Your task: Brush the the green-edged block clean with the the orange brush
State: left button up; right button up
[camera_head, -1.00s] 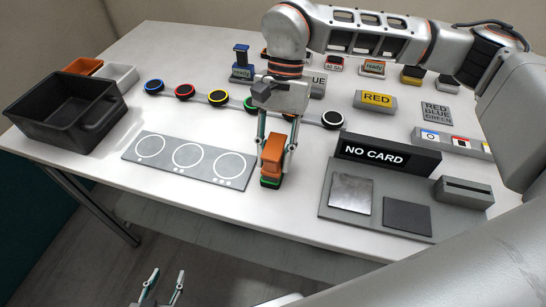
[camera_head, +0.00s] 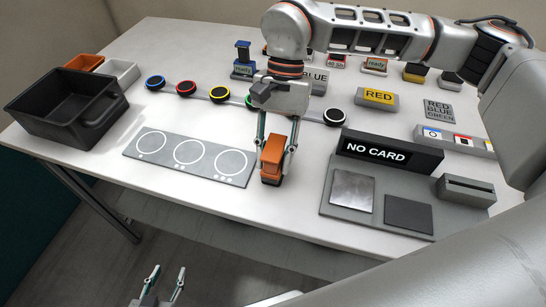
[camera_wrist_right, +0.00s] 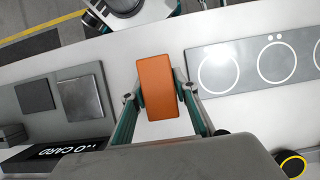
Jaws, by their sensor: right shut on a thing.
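The orange brush (camera_head: 271,160) is upright over the white table. My right gripper (camera_head: 276,147) is shut on it from both sides. In the right wrist view the orange top of the brush (camera_wrist_right: 158,86) lies between the two fingers. The green-edged block cannot be made out now; it may be hidden under or behind the brush. I cannot tell whether the brush touches anything below it. My left gripper (camera_head: 169,271) is low at the bottom of the head view, open and empty, away from the table.
A grey plate with three circles (camera_head: 188,157) lies left of the brush. To its right is a grey panel (camera_head: 335,207) with a NO CARD sign (camera_head: 385,151). A row of coloured buttons (camera_head: 219,95) runs behind. A black bin (camera_head: 62,118) stands at the left.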

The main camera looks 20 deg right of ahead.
jog(key=shift+w, duration=0.1)
jog(key=shift+w+d+r, duration=0.1)
jog(key=shift+r, duration=0.3)
jog(key=shift+r+p, duration=1.95)
jog(key=shift+r, duration=1.2)
jog(key=shift+f, duration=0.1)
